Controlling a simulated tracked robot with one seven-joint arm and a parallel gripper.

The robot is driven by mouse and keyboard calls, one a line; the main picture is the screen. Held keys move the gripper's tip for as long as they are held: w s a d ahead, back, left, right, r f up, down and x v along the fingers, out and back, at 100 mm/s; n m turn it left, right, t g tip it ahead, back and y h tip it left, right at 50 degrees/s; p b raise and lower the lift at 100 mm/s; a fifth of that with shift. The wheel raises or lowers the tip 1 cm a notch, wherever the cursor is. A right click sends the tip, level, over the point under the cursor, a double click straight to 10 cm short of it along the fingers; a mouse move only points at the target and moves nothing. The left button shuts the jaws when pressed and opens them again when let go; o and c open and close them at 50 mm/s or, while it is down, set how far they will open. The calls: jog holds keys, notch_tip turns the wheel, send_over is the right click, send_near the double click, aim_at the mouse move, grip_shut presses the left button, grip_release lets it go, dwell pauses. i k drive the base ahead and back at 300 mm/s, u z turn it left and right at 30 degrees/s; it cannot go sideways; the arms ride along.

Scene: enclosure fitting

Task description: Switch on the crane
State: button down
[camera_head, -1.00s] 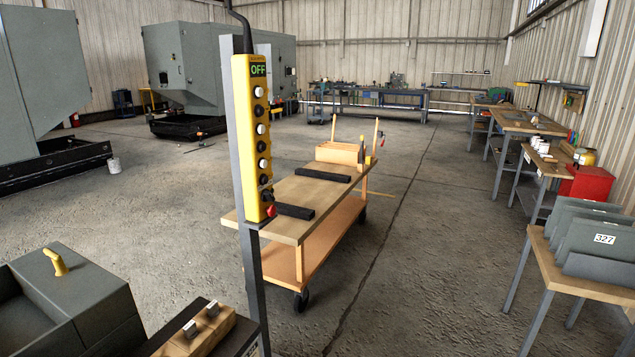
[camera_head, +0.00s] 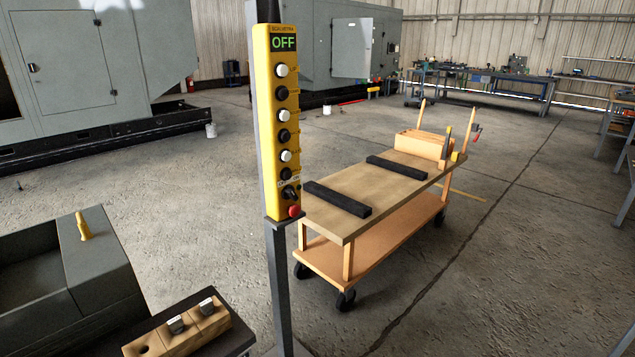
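The yellow crane control pendant (camera_head: 280,155) hangs upright at a grey post (camera_head: 280,290) in the middle of the head view. Its display (camera_head: 283,43) reads OFF in green. Below it is a column of white and black buttons. Near the bottom are a black rotary switch (camera_head: 290,192) and a red button (camera_head: 294,211). My gripper is not in view, and no part of my arm shows near the pendant.
A wooden cart (camera_head: 400,190) on black wheels stands right behind the post. A grey bin (camera_head: 70,285) and a wooden block with switches (camera_head: 180,330) are at the lower left. Large grey machines (camera_head: 90,70) stand behind.

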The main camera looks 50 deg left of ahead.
aim_at(288, 192)
jog(key=u, duration=0.3)
jog(key=i, duration=1.05)
jog(key=u, duration=1.15)
jog(key=i, duration=0.9)
jog(key=u, duration=0.4)
jog(key=k, duration=0.9)
jog(key=u, duration=0.2)
jog(key=i, duration=0.9)
jog(key=z, duration=0.1)
